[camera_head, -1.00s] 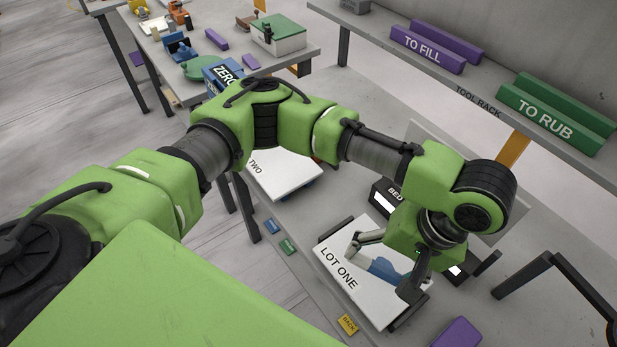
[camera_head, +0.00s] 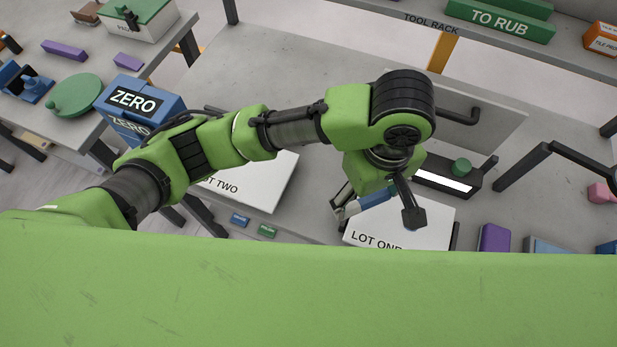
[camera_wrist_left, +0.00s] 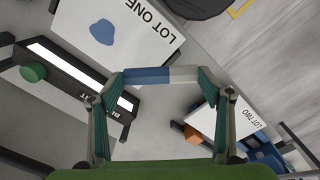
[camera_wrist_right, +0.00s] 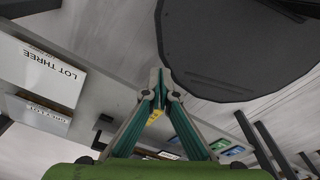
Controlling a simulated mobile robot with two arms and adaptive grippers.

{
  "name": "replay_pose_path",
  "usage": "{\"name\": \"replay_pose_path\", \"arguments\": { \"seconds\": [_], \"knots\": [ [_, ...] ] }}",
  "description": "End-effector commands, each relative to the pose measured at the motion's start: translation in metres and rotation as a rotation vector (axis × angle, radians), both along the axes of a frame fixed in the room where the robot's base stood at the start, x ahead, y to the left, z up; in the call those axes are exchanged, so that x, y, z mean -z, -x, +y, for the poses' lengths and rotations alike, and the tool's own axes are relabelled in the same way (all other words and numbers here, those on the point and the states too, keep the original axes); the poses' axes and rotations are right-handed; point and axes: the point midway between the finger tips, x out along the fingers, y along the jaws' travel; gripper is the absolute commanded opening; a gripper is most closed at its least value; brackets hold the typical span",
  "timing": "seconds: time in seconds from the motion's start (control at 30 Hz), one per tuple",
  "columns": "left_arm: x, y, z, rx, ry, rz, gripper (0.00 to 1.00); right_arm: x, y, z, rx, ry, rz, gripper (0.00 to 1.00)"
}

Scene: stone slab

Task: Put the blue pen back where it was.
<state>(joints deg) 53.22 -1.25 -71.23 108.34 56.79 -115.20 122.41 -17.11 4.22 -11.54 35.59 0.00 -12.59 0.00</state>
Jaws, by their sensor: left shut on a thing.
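My left gripper (camera_head: 379,212) is shut on the blue pen (camera_wrist_left: 148,76), a thick bar with a blue part and a pale grey part. The pen spans crosswise between the two fingertips in the left wrist view and also shows in the head view (camera_head: 376,200). The gripper is over the white LOT ONE board (camera_head: 430,228). A blue blob-shaped patch (camera_wrist_left: 102,32) shows on that board. My right gripper (camera_wrist_right: 163,84) has its fingertips together, with nothing seen between them; it is not seen in the head view.
The LOT TWO board (camera_head: 255,180) lies left of LOT ONE. A black tray with a white strip and a green knob (camera_head: 461,166) stands behind LOT ONE. A purple block (camera_head: 494,238) lies to its right. Small blue (camera_head: 240,219) and green (camera_head: 267,231) tags lie near the front edge.

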Motion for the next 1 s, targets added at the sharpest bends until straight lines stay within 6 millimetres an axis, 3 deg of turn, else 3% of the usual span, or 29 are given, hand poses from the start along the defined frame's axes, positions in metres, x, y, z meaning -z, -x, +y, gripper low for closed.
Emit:
{"name": "replay_pose_path", "arguments": {
  "seconds": [0.2, 0.3, 0.4, 0.8, 1.0],
  "knots": [
    [0.025, -0.038, 0.04, -0.007, -0.003, 0.003, 0.49, 0.002, 0.002, -0.012, -0.001, 0.014, 0.003, 0.0],
    [0.032, -0.057, 0.059, -0.007, -0.008, -0.001, 0.49, -0.007, 0.003, -0.015, 0.0, 0.017, 0.004, 0.0],
    [0.054, -0.067, 0.069, -0.005, -0.007, 0.002, 0.49, -0.009, 0.003, -0.015, 0.0, 0.017, 0.004, 0.0],
    [0.094, -0.089, 0.091, -0.002, -0.004, 0.0, 0.49, -0.016, 0.003, 0.0, 0.002, 0.0, 0.004, 0.0],
    [0.119, -0.089, 0.09, 0.002, -0.003, 0.0, 0.49, -0.028, 0.002, 0.001, 0.0, 0.0, 0.003, 0.0]
  ]
}}
